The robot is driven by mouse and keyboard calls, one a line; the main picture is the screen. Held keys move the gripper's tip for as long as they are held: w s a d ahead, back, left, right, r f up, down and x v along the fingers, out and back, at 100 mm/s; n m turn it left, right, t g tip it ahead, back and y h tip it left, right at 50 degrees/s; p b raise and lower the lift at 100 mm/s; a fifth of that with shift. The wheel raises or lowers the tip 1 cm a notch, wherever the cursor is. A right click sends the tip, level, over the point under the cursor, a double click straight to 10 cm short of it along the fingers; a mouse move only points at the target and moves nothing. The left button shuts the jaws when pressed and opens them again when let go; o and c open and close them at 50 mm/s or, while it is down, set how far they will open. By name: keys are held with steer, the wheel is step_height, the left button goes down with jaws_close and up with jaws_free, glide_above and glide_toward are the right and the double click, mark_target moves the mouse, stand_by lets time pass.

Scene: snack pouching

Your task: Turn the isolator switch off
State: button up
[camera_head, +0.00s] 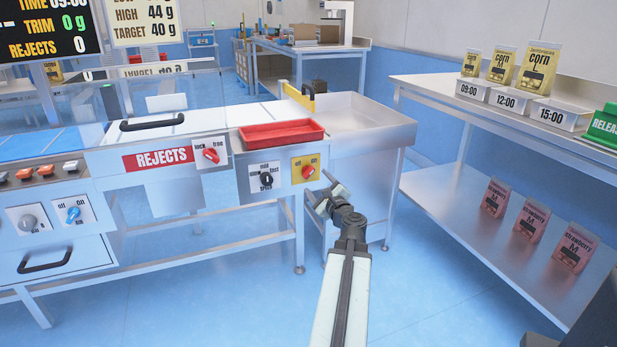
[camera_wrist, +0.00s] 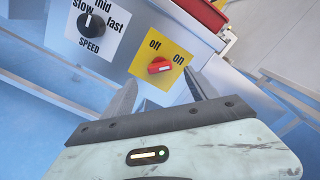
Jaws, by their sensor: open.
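The isolator switch is a red rotary knob (camera_head: 308,171) on a yellow plate marked off and on, at the right end of the machine's front panel. It also shows in the wrist view (camera_wrist: 159,67), where its handle lies nearly level, with its right end toward "on". My gripper (camera_head: 327,196) is open and empty, just below and right of the switch in the head view. In the wrist view its two fingers stand on either side of the yellow plate's lower part. They appear apart from the knob.
A black speed knob (camera_wrist: 91,25) is left of the isolator. A red tray (camera_head: 281,133) sits above it. A rejects panel with a red lock knob (camera_head: 211,155) is farther left. A steel shelf (camera_head: 500,115) with pouches stands at right. Floor between is clear.

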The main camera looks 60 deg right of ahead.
mark_target(309, 174)
steer(key=x, duration=0.7)
steer(key=shift+w+d, duration=0.2)
steer(key=shift+w, duration=0.15)
steer(key=shift+c, duration=0.4)
